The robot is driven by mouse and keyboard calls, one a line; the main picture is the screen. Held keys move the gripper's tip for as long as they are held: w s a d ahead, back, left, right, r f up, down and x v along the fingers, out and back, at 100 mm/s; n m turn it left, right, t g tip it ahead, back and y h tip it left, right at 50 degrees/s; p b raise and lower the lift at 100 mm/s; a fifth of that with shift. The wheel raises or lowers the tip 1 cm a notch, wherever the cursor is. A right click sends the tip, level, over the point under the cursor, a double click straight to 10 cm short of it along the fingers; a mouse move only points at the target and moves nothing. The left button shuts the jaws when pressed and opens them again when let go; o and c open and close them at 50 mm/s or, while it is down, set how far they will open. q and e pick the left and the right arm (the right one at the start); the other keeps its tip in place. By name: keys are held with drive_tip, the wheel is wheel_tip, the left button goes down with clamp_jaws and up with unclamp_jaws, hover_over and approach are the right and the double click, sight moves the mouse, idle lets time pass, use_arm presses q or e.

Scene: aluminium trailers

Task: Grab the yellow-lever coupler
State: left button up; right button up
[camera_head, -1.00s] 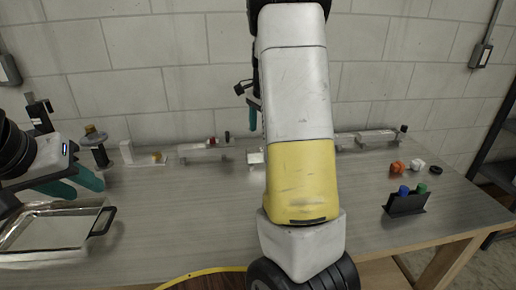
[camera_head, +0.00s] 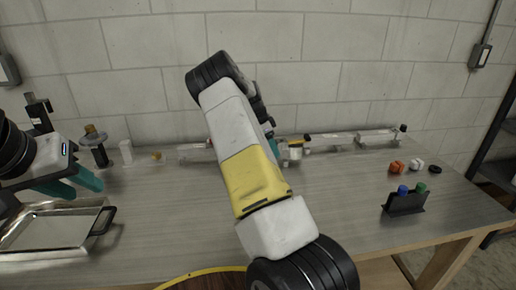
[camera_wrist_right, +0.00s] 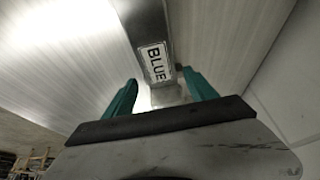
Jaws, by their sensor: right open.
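My right gripper (camera_head: 269,131) is at the back of the table, partly hidden behind my right arm. In the right wrist view its two teal fingers (camera_wrist_right: 160,92) are apart, with a "BLUE" label (camera_wrist_right: 156,63) on a grey part just beyond them. A small pale piece with a yellowish band (camera_head: 295,149) stands close to the right of this gripper in the head view. I cannot tell whether it is the yellow-lever coupler, and no yellow lever shows clearly. My left gripper (camera_head: 75,185) is at the left with its teal fingers apart and empty.
A metal tray (camera_head: 103,222) lies at the front left. Orange (camera_head: 396,167) and white (camera_head: 416,165) pieces and a black ring (camera_head: 435,169) lie at the right, behind a black holder (camera_head: 405,206). The table's middle is clear.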

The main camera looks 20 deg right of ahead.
drive_tip(key=x, duration=0.4)
drive_tip(key=shift+w, duration=0.25)
drive_tip(key=shift+r, duration=0.15)
clamp_jaws()
